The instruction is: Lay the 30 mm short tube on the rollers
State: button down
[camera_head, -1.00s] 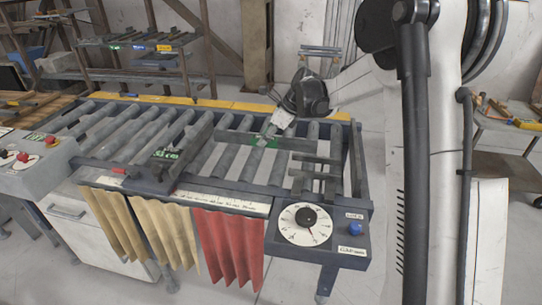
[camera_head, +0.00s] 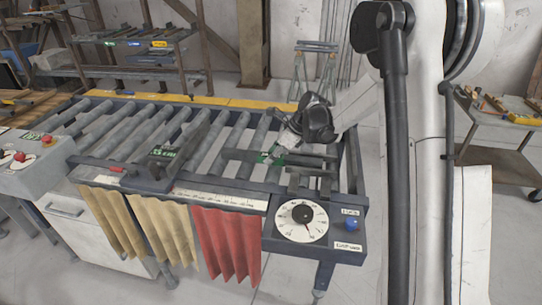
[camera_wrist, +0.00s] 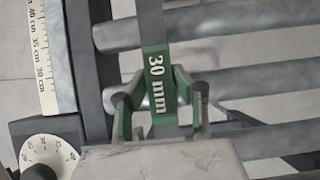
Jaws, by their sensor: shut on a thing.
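The 30 mm short tube is a grey bar with a green band lettered "30 mm". In the wrist view the tube (camera_wrist: 155,25) runs up the picture between my gripper's fingers (camera_wrist: 161,105), which are shut on it at the band. In the head view the tube (camera_head: 238,154) lies across above the grey rollers (camera_head: 246,132) at the right end of the conveyor, with my gripper (camera_head: 268,158) over its middle. The rollers also pass under it in the wrist view (camera_wrist: 240,78). I cannot tell whether the tube touches them. Its right part overlaps dark bars in the head view.
A dark stop block (camera_head: 163,160) with a green label sits across the rollers to the left. A white scale (camera_head: 220,199) and a dial (camera_head: 302,221) are along the front. Dark upright bars (camera_head: 312,180) stand at the right end. Rollers further left are bare.

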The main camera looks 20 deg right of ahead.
jog(key=shift+f, duration=0.2)
jog(key=c, duration=1.4)
grip_release()
jog(key=shift+r, duration=0.1)
jog(key=shift+c, duration=0.2)
jog(key=shift+r, duration=0.15)
